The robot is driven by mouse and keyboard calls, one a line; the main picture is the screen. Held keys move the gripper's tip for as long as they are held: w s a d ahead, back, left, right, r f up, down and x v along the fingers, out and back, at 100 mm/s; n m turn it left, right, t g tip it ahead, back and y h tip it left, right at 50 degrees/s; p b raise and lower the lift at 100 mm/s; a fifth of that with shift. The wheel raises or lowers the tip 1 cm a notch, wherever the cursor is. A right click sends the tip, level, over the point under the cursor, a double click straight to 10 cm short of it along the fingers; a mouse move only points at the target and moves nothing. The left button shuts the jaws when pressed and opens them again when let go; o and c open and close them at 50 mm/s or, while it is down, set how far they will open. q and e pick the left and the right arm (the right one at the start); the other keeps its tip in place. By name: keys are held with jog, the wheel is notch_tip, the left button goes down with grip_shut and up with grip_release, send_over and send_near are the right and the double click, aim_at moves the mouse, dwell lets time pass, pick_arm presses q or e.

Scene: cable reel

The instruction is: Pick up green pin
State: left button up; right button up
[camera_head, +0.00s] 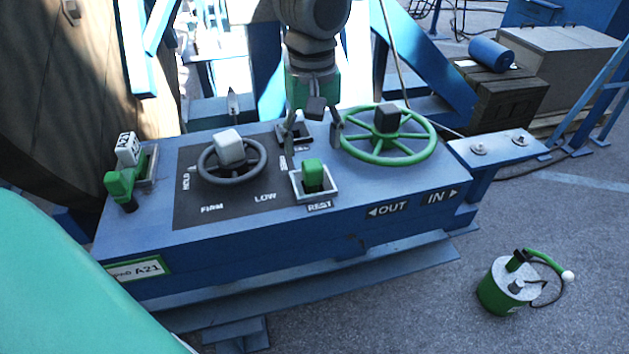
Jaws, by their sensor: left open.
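A green pin (313,174) with a blocky head stands upright in a square light-rimmed socket marked REST, on top of the blue console (330,235). My left gripper (312,132) hangs down from the top of the picture, just behind and above the pin in this view. The pin's lower part is hidden in the socket. My right gripper is not in view.
A green handwheel (388,158) with a dark knob stands right of the fingers. A grey handwheel (232,172) with a white knob is on the left. A green canister (497,285) with a hose stands on the ground at right. Wooden crates (505,95) are behind.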

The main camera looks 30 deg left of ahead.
aim_at(314, 164)
pick_arm(q)
jog(key=f, duration=0.3)
jog(key=shift+w+a, duration=0.15)
jog(key=shift+w, duration=0.1)
jog(key=f, duration=0.4)
jog(key=shift+a+f+p, duration=0.2)
jog(key=shift+a+p, duration=0.1)
jog(key=shift+p, duration=0.05)
jog(key=shift+w+d+f, duration=0.1)
jog(key=shift+d+f, duration=0.05)
jog(key=shift+f, duration=0.2)
jog(key=shift+d+r, duration=0.1)
jog(key=shift+d, duration=0.15)
grip_shut()
